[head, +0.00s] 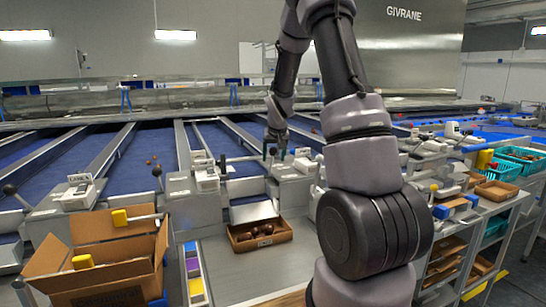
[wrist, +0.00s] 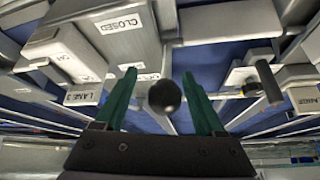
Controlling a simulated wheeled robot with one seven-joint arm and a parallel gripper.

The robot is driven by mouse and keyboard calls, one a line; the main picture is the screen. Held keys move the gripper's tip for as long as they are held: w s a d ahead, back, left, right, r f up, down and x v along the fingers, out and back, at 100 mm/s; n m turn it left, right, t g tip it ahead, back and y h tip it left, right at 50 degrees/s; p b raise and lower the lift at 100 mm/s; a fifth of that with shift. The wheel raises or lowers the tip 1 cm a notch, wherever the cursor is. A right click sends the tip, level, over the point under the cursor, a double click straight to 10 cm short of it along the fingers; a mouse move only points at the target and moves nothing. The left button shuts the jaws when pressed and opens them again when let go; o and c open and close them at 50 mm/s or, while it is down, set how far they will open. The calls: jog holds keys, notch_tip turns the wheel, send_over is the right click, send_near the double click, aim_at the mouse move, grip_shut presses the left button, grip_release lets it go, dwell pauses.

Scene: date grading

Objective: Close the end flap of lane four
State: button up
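My gripper (wrist: 165,102) has two green fingers, spread open. A black ball knob (wrist: 164,96) shows between the fingers, with a gap to the left finger and very close to the right one; I cannot tell if it touches. A grey housing marked CLOSED (wrist: 120,24) is beside the knob in the wrist view. The flap itself is not clearly visible.
Other black lever knobs (head: 157,171) stand along the lane ends, one (head: 222,161) just left of my gripper. A shallow brown tray (head: 285,233) with dates sits on the steel bench below. An open cardboard box (head: 60,262) is at front left. Blue crates (head: 508,170) are at right.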

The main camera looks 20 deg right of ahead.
jog(key=shift+a, duration=0.15)
jog(key=shift+r, duration=0.15)
jog(key=v, duration=1)
jog(key=shift+s+r, duration=0.15)
jog(key=shift+s, duration=0.1)
jog(key=s+a+r+y, duration=0.1)
jog(key=s+a+r, duration=0.3)
jog(key=s, duration=0.5)
jog(key=s+a+r+y, duration=0.1)
jog(key=s+a+r, duration=0.2)
jog(key=s, duration=0.7)
jog(key=s+a+r+t+y, duration=0.1)
jog(key=s+a+r, duration=0.3)
jog(key=s, duration=0.6)
jog(key=shift+s+a+r+m+y, duration=0.2)
jog(key=shift+a+r+m+y, duration=0.1)
jog(key=shift+r+m, duration=0.15)
